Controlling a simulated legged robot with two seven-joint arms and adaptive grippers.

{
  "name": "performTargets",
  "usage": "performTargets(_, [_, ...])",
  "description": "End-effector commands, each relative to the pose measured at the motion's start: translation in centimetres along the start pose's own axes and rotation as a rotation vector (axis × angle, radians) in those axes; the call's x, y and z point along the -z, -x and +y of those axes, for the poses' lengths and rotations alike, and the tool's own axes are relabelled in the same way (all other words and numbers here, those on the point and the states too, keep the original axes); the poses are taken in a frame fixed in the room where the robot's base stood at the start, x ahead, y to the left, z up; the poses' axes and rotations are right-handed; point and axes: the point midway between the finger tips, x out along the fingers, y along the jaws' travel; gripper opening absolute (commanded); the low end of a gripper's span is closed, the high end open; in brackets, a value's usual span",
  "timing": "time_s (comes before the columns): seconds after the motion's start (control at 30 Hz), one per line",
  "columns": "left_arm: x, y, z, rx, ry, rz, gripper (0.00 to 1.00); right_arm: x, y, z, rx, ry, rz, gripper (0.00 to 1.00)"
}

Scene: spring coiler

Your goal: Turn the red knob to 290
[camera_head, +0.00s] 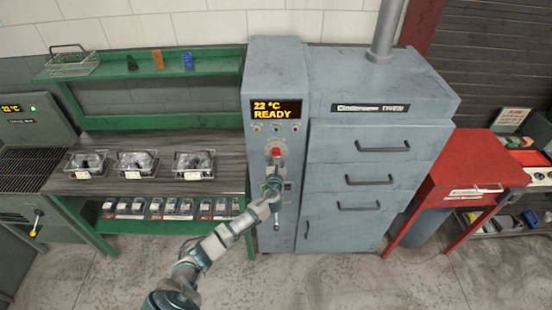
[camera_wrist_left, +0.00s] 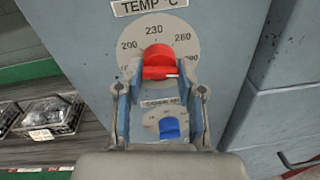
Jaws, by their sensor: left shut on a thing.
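The red knob (camera_wrist_left: 158,62) sits on a round dial under a "TEMP °C" label in the left wrist view. The dial's readable marks are 200, 230 and 260; its lower part is hidden. The knob also shows on the grey oven's control column in the head view (camera_head: 275,152). My left gripper (camera_wrist_left: 160,74) is shut on the red knob, one finger on each side. In the head view my left arm reaches up to the column, and the gripper (camera_head: 274,170) is small there. The display (camera_head: 276,109) reads "22 °C READY". My right gripper is not in view.
A blue knob (camera_wrist_left: 170,128) sits below the red one, between my fingers in the wrist view. The grey oven's drawers (camera_head: 372,150) are to the right, beside a red table (camera_head: 455,180). A green bench (camera_head: 150,70) with trays stands to the left.

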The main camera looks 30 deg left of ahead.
Motion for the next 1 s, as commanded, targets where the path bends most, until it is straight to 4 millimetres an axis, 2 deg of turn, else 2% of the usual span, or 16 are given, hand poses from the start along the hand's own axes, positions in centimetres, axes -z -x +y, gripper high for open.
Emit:
performTargets(0.03, [0.6, 0.1, -0.1, 0.002, -0.003, 0.010, 0.03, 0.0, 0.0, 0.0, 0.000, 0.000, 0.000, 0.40])
performTargets(0.17, [0.6, 0.1, -0.1, 0.002, -0.003, 0.010, 0.03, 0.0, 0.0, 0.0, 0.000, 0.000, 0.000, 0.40])
performTargets(0.2, [0.6, 0.1, -0.1, 0.002, -0.003, 0.009, 0.48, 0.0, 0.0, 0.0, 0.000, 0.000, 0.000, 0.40])
performTargets(0.27, [0.5, 0.1, -0.1, 0.002, -0.003, 0.008, 0.62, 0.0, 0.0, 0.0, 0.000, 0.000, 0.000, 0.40])
performTargets(0.57, [0.1, 0.2, 0.0, 0.001, 0.000, 0.001, 0.62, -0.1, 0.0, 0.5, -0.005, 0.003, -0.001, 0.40])
performTargets(0.67, [0.1, 0.8, 0.0, 0.002, -0.001, 0.001, 0.62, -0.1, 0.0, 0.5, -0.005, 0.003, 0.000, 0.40])
performTargets(0.77, [0.2, 2.3, -0.1, 0.004, -0.001, 0.001, 0.62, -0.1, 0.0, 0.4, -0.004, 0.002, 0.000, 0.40])
performTargets(1.0, [0.4, 7.7, 0.0, 0.004, -0.001, 0.004, 0.62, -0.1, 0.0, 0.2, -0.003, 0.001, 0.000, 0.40])
